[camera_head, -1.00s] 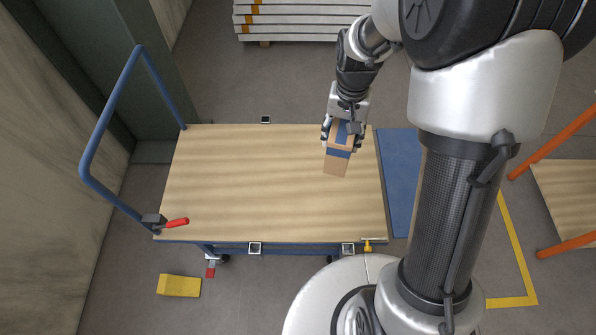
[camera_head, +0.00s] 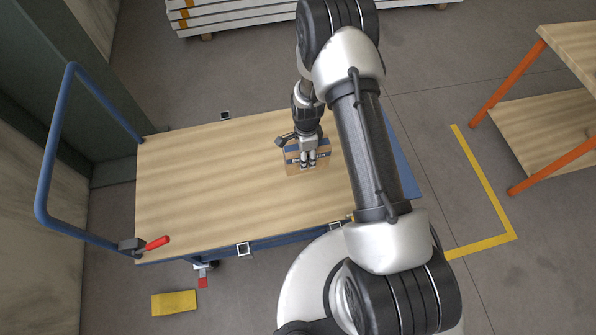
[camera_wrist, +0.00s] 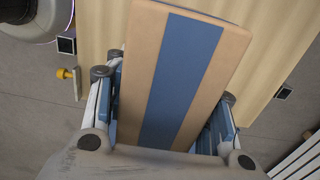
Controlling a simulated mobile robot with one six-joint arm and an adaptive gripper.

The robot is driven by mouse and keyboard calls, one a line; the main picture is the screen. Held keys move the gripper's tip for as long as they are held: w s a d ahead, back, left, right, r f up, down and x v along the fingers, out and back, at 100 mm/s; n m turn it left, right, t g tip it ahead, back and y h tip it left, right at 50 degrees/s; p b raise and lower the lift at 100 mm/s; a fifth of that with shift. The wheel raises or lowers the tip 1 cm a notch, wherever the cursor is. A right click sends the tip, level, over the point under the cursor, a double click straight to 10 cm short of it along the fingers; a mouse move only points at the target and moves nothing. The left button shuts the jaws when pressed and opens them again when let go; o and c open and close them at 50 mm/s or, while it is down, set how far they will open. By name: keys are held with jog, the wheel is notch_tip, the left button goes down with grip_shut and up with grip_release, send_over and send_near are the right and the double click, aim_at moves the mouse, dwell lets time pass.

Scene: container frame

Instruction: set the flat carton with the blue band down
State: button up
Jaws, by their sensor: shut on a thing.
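The flat carton with the blue band (camera_head: 294,169) is brown cardboard and shows over the right part of the cart's wooden deck (camera_head: 215,180). My gripper (camera_head: 308,163) is shut on it from above. In the wrist view the carton (camera_wrist: 183,80) fills the middle, its blue band running lengthwise, with the gripper fingers (camera_wrist: 165,118) on either side. The carton's underside is hidden, so I cannot tell whether it touches the deck.
The deck left of the carton is clear. A yellow block (camera_head: 174,303) lies on the floor. An orange-legged table (camera_head: 545,120) stands right.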

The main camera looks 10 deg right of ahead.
notch_tip(320, 180, down, 12)
jog(key=b, duration=0.3)
jog(key=shift+f, duration=0.15)
jog(key=shift+f, duration=0.2)
jog(key=o, duration=1.4)
